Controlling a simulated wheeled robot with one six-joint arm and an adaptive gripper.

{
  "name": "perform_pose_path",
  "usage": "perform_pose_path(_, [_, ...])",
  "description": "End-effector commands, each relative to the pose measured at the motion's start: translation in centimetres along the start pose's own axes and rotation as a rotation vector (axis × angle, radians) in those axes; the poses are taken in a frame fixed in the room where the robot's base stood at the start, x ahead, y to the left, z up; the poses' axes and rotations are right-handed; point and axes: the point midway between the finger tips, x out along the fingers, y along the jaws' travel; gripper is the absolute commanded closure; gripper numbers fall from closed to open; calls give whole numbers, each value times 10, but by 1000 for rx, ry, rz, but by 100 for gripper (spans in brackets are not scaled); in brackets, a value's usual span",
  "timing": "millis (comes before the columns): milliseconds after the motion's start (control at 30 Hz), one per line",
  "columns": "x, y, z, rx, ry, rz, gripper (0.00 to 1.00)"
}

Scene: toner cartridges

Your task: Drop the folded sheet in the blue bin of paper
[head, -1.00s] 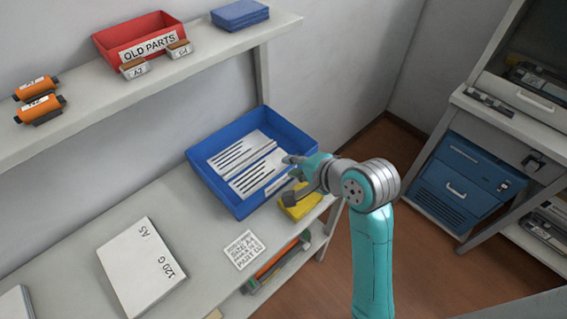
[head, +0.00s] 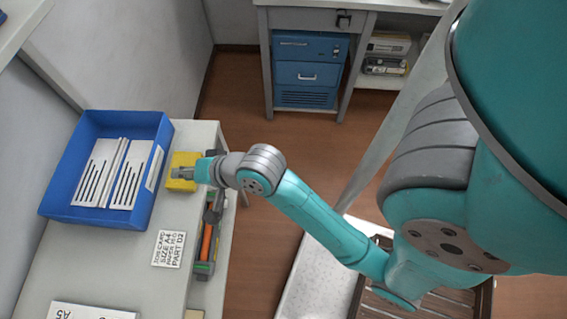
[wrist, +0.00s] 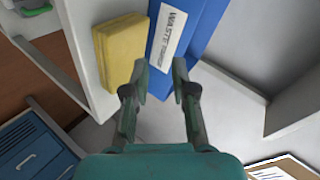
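The blue bin (head: 57,188) stands on the left worktop. The folded sheet (head: 128,178), white with black bars and a crease down its middle, lies inside it. My gripper (head: 180,174) is outside the bin, just right of its wall and above a yellow block. In the wrist view my gripper (wrist: 159,76) has its two fingers apart with nothing between them. The bin's outer wall (wrist: 208,30) shows ahead of the fingers with a white label reading WASTE PAPER.
The yellow block (wrist: 120,50) sits against the bin's outside. A job card (head: 169,249) lies on the worktop (head: 100,270) in front of the bin. A shelf edge (head: 25,22) overhangs at upper left. A blue cabinet (head: 305,72) stands across clear floor.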

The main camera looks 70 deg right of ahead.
Motion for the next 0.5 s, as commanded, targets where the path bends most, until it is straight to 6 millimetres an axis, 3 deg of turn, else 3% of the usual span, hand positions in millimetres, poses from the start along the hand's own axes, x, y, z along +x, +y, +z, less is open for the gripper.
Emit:
perform_pose_path(33, [-4,14,10,-36,10,3,74])
perform_pose_path(267, [-33,62,37,-256,94,-9,74])
perform_pose_path(500, [-81,101,62,-518,175,-13,74])
